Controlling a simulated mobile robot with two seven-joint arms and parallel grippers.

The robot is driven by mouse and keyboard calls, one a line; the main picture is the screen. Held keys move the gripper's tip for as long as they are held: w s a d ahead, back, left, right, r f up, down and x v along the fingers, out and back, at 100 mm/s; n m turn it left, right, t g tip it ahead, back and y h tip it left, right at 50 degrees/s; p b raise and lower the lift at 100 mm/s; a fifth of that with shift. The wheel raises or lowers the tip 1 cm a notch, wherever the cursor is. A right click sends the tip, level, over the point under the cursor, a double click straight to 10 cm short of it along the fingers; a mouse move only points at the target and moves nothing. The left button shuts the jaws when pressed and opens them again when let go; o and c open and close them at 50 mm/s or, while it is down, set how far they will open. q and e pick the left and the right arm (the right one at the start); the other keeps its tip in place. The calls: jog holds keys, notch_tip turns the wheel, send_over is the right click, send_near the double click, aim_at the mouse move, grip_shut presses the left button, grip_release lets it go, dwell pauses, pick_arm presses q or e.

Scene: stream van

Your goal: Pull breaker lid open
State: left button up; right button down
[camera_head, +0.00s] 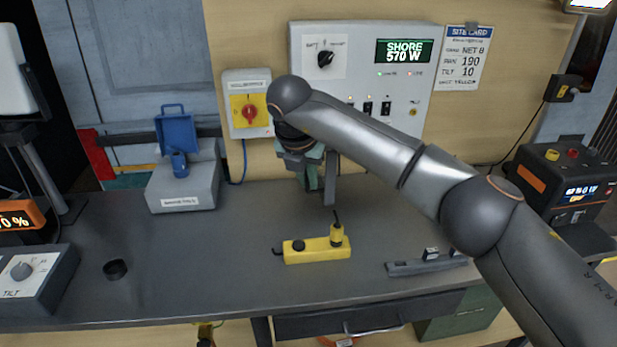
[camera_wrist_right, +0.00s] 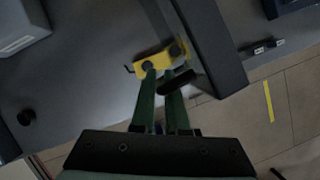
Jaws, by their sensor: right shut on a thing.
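My right gripper (camera_head: 313,182) is low in front of the grey panel (camera_head: 400,60), its arm reaching across from the right. In the right wrist view its two green fingers (camera_wrist_right: 163,88) close at a dark handle (camera_wrist_right: 178,82) beside a dark grey slab (camera_wrist_right: 208,42), which looks like the breaker lid. The fingers are shut on this handle. In the head view a narrow dark upright piece (camera_head: 329,180) beside the fingers may be the lid seen edge-on. My forearm hides the area behind, so I cannot tell how far the lid stands open. My left gripper is not in view.
A yellow block (camera_head: 318,255) with knobs lies on the desk below the gripper. A box with a raised blue lid (camera_head: 177,128) and a yellow-red switch (camera_head: 249,111) stand left. A dark bracket (camera_head: 427,266) lies right.

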jog(key=c, duration=0.9)
grip_release()
jog(key=b+v, duration=0.1)
jog(key=v, duration=1.1)
jog(key=shift+r+b, duration=0.25)
jog(key=shift+b, duration=0.05)
